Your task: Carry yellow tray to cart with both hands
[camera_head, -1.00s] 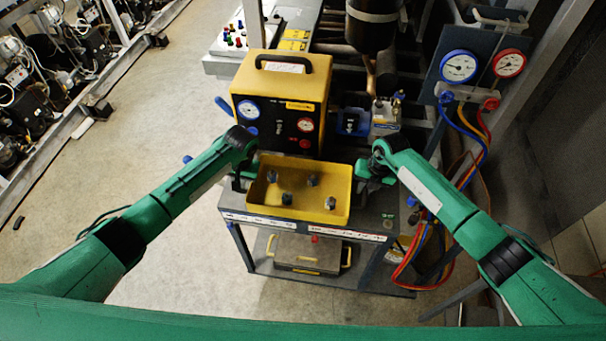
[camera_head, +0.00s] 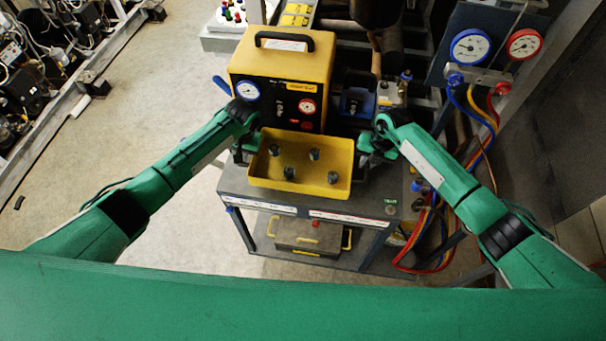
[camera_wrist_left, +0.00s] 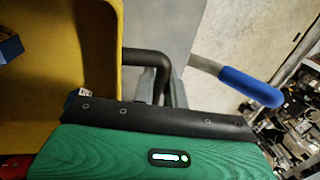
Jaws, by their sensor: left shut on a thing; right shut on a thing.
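The yellow tray (camera_head: 298,188) is level, with several small dark cylindrical parts standing in it. It is over the front part of the grey cart top (camera_head: 372,208). I cannot tell whether it touches the cart. My left gripper (camera_head: 247,149) is shut at the tray's left end, and my right gripper (camera_head: 368,158) is shut at its right end. The fingertips are mostly hidden. In the left wrist view, a black bent bar (camera_wrist_left: 150,58) runs beside a yellow wall, close to my left gripper.
A yellow machine (camera_head: 275,65) with gauges stands right behind the tray. A blue handle (camera_head: 221,84) sticks out at the left. Gauges and hoses (camera_head: 478,110) are at the right. A case (camera_head: 310,240) lies on the cart's lower shelf.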

